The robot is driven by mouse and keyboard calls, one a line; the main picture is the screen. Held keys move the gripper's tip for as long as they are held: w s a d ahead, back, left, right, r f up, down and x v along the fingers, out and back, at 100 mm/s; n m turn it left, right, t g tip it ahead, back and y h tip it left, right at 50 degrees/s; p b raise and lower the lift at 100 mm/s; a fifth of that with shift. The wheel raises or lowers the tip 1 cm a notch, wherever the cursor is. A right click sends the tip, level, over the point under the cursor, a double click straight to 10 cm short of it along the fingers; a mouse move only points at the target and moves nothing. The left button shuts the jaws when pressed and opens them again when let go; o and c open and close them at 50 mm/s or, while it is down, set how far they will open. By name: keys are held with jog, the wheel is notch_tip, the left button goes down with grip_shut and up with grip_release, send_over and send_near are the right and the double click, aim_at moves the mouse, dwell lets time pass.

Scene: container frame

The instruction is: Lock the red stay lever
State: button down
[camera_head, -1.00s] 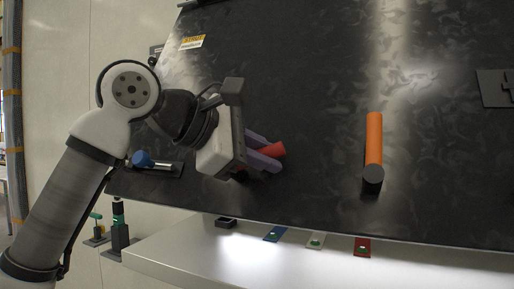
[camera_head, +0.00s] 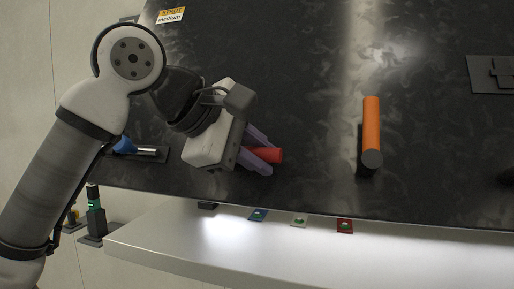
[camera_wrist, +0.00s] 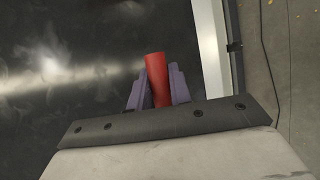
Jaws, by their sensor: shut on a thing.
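The red stay lever (camera_head: 265,155) is a short red cylinder at the lower left of the dark panel (camera_head: 310,110). My gripper (camera_head: 262,152) is shut on it, with a purple finger on each side and the red end sticking out past the fingertips. In the wrist view the red lever (camera_wrist: 157,78) stands between the two purple fingers (camera_wrist: 156,87). The lever's base and pivot are hidden behind the gripper.
An orange cylinder (camera_head: 371,130) with a dark end stands on the panel to the right. A blue-handled part (camera_head: 124,145) is on the panel left of my gripper. Below is a white ledge (camera_head: 190,245) with small blue, white and red tags.

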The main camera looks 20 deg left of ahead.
jog(key=shift+f, duration=0.1)
jog(key=c, duration=1.3)
grip_release()
jog(key=shift+s, duration=0.1)
jog(key=b+v, duration=0.1)
jog(key=v, duration=1.2)
jog(key=shift+s+r, duration=0.25)
jog(key=shift+r, duration=0.05)
jog(key=shift+a, duration=0.1)
